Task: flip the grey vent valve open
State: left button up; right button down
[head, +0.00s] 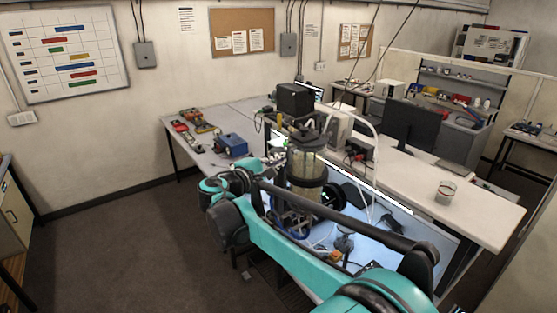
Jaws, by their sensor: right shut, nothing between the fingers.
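The sealed cylinder (307,166), clear and yellowish with a dark top, stands upright on the blue-lit part of the bench. My right arm comes in from the lower right and crosses in front of its base. My left gripper is not in view.
A black box (294,100) stands behind the cylinder, and a blue box (230,145) lies to its left. Cables and small parts surround the cylinder's base. The floor at left is clear.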

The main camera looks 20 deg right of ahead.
jog(key=n, duration=0.1)
jog(key=s+n+g, duration=0.1)
jog(key=n, duration=0.1)
jog(key=n+g, duration=0.1)
jog(key=shift+s+d, duration=0.25)
jog(key=shift+d, duration=0.05)
jog(key=n+g, duration=0.1)
jog(key=s+n+g, duration=0.1)
jog(key=n, duration=0.1)
jog(key=r+n, duration=0.1)
jog(key=n, duration=0.1)
jog(key=shift+s+d+g, duration=0.2)
jog(key=shift+d+g, duration=0.05)
jog(key=shift+g, duration=0.15)
jog(key=shift+w+r, duration=0.1)
jog(key=shift+w+a+r+p, duration=0.2)
jog(key=shift+w+r+p, duration=0.1)
jog(key=shift+w+p, duration=0.25)
jog(key=shift+w, duration=0.1)
